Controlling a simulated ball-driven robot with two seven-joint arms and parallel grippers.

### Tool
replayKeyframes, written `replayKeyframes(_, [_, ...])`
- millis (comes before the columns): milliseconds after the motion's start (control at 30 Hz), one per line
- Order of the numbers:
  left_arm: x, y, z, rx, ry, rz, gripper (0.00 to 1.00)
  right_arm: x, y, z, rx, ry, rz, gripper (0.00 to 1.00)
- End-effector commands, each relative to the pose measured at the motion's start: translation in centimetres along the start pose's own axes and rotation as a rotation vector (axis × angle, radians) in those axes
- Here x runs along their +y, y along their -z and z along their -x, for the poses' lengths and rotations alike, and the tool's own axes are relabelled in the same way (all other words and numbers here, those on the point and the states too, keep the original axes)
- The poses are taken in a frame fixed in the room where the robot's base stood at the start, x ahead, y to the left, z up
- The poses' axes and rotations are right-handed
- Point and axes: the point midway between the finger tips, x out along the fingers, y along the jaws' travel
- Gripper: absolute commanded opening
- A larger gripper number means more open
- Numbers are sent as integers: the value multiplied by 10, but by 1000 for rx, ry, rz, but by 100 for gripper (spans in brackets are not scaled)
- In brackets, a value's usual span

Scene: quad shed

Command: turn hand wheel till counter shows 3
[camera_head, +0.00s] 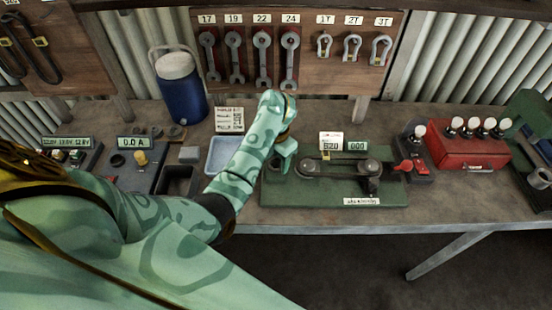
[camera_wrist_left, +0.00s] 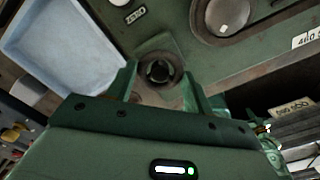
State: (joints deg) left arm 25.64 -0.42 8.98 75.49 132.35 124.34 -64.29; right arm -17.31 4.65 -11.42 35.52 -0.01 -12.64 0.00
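A green belt machine (camera_head: 300,195) stands on the bench, with two round pulleys under a dark belt. Its counter (camera_head: 357,146) reads 000, beside a white card (camera_head: 331,141) marked 620. A red-knobbed lever (camera_head: 403,165) is at its right end. My left gripper (camera_head: 283,155) is over the machine's left end. In the left wrist view its fingers (camera_wrist_left: 160,88) stand apart and empty, pointing at a dark round hub (camera_wrist_left: 157,70) on a green block. I cannot tell whether this hub is the hand wheel or whether the fingers touch it. My right gripper is not in view.
A pale blue tray (camera_head: 222,155) lies left of the machine, partly behind my left arm. A blue jug (camera_head: 180,90) stands behind it. Wrenches (camera_head: 262,58) hang on the board above.

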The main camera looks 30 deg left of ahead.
Motion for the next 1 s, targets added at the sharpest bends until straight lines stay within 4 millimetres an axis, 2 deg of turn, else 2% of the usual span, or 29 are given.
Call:
replayKeyframes(267, [-1,0,0,0,1,21,29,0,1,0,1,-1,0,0])
replayKeyframes(433, [-1,0,0,0,2,91,29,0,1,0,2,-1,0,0])
replayKeyframes(1000, [-1,0,-1,0,2,516,29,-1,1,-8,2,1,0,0])
